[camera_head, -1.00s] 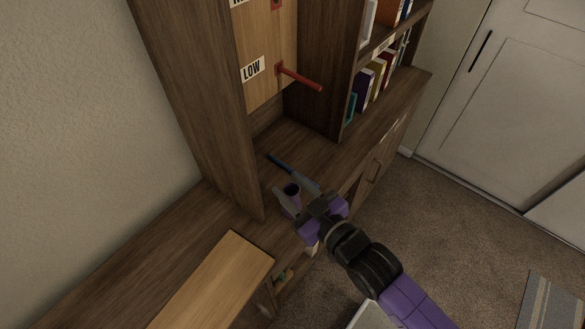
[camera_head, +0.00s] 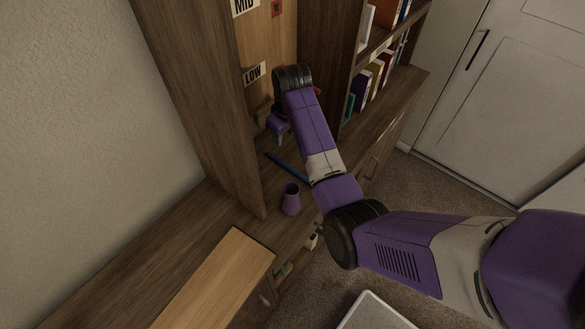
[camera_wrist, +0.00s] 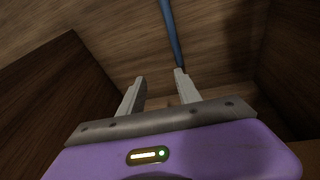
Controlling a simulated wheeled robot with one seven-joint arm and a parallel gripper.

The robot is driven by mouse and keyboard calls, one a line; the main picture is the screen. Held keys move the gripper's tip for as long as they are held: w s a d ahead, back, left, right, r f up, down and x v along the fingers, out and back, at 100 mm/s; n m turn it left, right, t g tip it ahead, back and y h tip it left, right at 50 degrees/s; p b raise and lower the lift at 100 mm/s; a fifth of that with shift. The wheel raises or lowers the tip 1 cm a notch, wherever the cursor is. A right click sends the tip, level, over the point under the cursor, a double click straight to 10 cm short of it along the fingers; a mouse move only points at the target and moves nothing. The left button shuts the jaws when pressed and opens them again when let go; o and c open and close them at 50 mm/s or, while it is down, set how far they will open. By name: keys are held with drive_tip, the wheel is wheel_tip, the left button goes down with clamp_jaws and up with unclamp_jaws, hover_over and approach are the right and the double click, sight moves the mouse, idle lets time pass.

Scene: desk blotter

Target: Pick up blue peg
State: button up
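The blue peg (camera_head: 287,168) is a long thin rod lying on the dark wood surface below the LOW label. My arm covers its right end in the head view. My gripper (camera_head: 280,142) is behind the peg there, pointing down, with its fingers partly hidden. In the wrist view, my two grey fingers (camera_wrist: 160,76) are apart with nothing between them. The blue peg (camera_wrist: 171,32) runs from the top edge down toward the right fingertip, beyond the fingers. I cannot tell whether that finger touches it.
A purple cup (camera_head: 291,199) stands upright in front of the peg. A red peg (camera_head: 317,91) on the back panel is mostly hidden by my arm. Upright wood panels flank the niche. Books (camera_head: 369,83) stand at the right, and a light wood board (camera_head: 215,282) is at front left.

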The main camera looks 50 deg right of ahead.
sight(293, 169)
drive_tip(key=s+g, duration=0.1)
drive_tip(key=s+a+f+y, duration=0.1)
drive_tip(key=s, duration=0.1)
drive_tip(key=s+a+n+g, duration=0.1)
drive_tip(key=shift+s+a+f+g+y, duration=0.2)
drive_tip(key=shift+s+a+g+y, duration=0.05)
drive_tip(key=shift+g+y, duration=0.05)
drive_tip(key=shift+s+a+f, duration=0.1)
drive_tip(key=shift+s+f, duration=0.05)
drive_tip(key=shift+f, duration=0.05)
drive_tip(key=f, duration=0.5)
drive_tip(key=f+p, duration=0.1)
drive_tip(key=f, duration=0.1)
drive_tip(key=shift+s+d+f, duration=0.2)
drive_tip(key=shift+s, duration=0.05)
drive_tip(key=shift+c, duration=0.4)
clamp_jaws()
